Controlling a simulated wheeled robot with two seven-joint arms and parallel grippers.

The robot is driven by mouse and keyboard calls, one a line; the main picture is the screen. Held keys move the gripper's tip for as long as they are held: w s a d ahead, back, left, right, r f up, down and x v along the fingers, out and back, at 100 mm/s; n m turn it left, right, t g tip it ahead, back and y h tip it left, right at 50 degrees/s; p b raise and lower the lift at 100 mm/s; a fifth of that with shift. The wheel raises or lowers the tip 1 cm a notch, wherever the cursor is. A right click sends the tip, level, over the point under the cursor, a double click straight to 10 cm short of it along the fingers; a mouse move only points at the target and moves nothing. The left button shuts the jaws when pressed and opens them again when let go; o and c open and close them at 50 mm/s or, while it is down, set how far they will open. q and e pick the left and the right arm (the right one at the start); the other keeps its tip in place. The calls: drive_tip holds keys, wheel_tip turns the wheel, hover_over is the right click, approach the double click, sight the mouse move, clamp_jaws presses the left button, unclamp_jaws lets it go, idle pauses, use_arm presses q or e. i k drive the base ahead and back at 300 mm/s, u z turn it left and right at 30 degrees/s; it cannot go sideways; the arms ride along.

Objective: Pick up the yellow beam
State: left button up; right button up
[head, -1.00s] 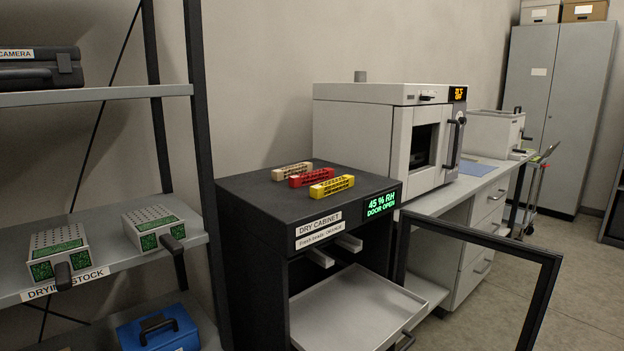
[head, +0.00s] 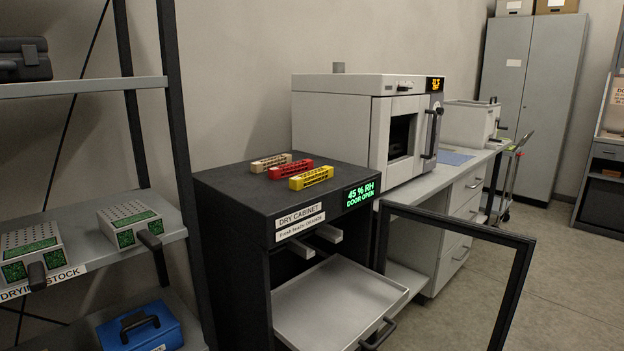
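The yellow beam (head: 311,178) is a short lattice bar lying on top of the black dry cabinet (head: 225,186), nearest the cabinet's front edge. A red beam (head: 290,169) lies just behind it, and a beige beam (head: 271,162) lies behind the red one. The three lie roughly parallel with small gaps. Neither of my grippers shows in the head view.
The cabinet's glass door (head: 522,262) stands open to the right, and a grey tray (head: 335,305) is pulled out below. A shelf rack (head: 180,150) stands close on the left. A white oven (head: 335,120) stands on a bench behind right. Floor is clear at right.

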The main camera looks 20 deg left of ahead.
sight(295, 183)
drive_tip(key=z, duration=1.05)
drive_tip(key=i, duration=0.95)
drive_tip(key=u, duration=0.6)
